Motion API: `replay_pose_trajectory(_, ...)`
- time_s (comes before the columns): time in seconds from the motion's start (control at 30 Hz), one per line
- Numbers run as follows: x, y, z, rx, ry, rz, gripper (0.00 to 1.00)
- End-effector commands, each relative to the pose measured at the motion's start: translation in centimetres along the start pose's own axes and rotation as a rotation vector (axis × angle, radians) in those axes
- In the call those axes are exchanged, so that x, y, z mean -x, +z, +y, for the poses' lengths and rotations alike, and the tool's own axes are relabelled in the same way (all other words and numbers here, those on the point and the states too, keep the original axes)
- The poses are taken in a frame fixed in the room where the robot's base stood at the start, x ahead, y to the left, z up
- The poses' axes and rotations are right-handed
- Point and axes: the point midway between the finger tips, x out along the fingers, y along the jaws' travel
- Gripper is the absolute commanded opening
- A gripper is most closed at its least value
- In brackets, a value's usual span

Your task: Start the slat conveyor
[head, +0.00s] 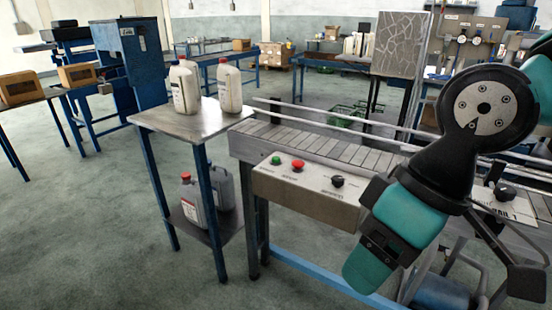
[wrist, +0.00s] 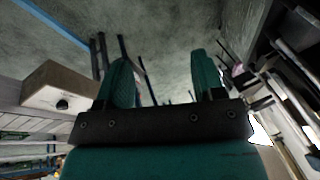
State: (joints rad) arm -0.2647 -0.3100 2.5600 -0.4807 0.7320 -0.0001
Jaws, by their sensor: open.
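The slat conveyor (head: 320,147) runs from the centre to the right in the head view, its slats bare in the visible stretch. A beige control box (head: 305,193) on its front side carries a green button (head: 276,160), a red button (head: 298,165) and a black knob (head: 337,181). In the wrist view my gripper (wrist: 163,72) has its two teal fingers wide apart with nothing between them. The box (wrist: 68,85) with one black knob (wrist: 62,103) shows left of the fingers, apart from them. My arm hides part of the conveyor in the head view.
A tall patterned panel (head: 399,44) stands behind. The floor at the front left is clear.

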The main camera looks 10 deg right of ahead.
Motion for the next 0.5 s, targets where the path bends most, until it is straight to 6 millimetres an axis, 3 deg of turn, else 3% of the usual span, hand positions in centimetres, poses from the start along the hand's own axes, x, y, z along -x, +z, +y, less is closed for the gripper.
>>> replay_pose_trajectory(0.03,0.0,0.0,0.0,0.0,0.0,0.0,0.53)
replay_pose_trajectory(0.27,0.0,0.0,0.0,0.0,0.0,0.0,0.0)
replay_pose_trajectory(0.5,0.0,0.0,0.0,0.0,0.0,0.0,0.0)
